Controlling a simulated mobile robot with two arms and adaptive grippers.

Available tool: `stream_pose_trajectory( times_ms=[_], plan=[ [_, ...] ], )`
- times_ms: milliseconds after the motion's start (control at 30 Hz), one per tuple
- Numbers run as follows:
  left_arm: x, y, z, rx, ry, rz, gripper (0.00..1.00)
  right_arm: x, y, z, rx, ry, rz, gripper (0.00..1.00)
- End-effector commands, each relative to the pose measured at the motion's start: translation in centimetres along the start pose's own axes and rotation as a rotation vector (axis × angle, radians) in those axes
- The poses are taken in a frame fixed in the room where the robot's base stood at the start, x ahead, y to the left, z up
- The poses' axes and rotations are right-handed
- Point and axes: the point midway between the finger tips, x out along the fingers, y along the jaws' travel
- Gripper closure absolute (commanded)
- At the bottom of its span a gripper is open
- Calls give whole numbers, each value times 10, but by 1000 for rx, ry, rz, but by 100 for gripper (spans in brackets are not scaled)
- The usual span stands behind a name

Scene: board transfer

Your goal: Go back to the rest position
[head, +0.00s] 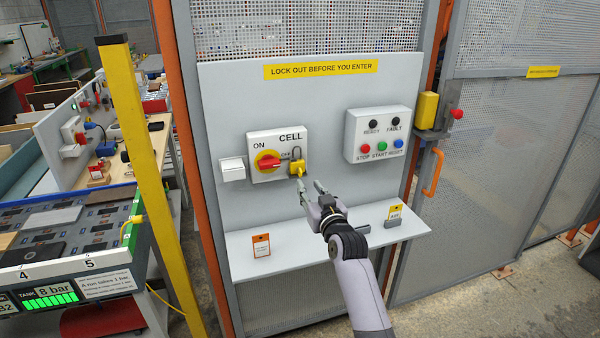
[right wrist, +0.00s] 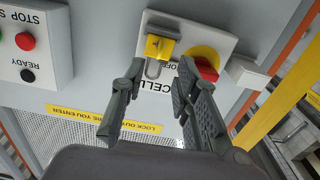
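My right gripper (head: 309,186) is open and empty in front of the grey panel, just below and to the right of the yellow padlock (head: 297,167). In the right wrist view its two fingers (right wrist: 160,72) stand apart, with the padlock (right wrist: 158,47) beyond their tips and nothing between them. The padlock hangs at the CELL switch box (head: 262,142), beside the red handle (head: 268,161) on its yellow disc. The red handle also shows in the right wrist view (right wrist: 206,70). My left gripper is in neither view.
A shelf (head: 290,250) below the panel holds an orange-edged tag (head: 261,245) and a grey holder with a yellow card (head: 394,214). A button box (head: 377,135) is at the right. A yellow post (head: 146,180) stands at the left. Open floor lies at the lower right.

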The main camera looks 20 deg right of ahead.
Motion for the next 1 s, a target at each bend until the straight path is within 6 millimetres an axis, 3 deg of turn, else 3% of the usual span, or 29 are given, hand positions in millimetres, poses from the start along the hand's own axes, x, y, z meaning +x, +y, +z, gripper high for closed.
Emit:
stream_pose_trajectory(
  times_ms=[200,367,467,567,767,867,1000],
  plan=[
    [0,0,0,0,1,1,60,-37,0,1,1,-1,0,72],
    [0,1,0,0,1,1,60,-50,0,2,0,-3,-1,72],
    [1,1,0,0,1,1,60,-53,-2,17,0,-27,-3,72],
    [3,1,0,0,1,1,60,-56,-7,60,-1,-97,-11,72],
    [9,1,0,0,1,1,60,-84,-22,204,-8,-327,-34,72],
    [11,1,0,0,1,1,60,-112,-29,276,-13,-447,-45,72],
    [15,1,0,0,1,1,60,-164,-37,370,-23,-610,-61,72]
  ],
)
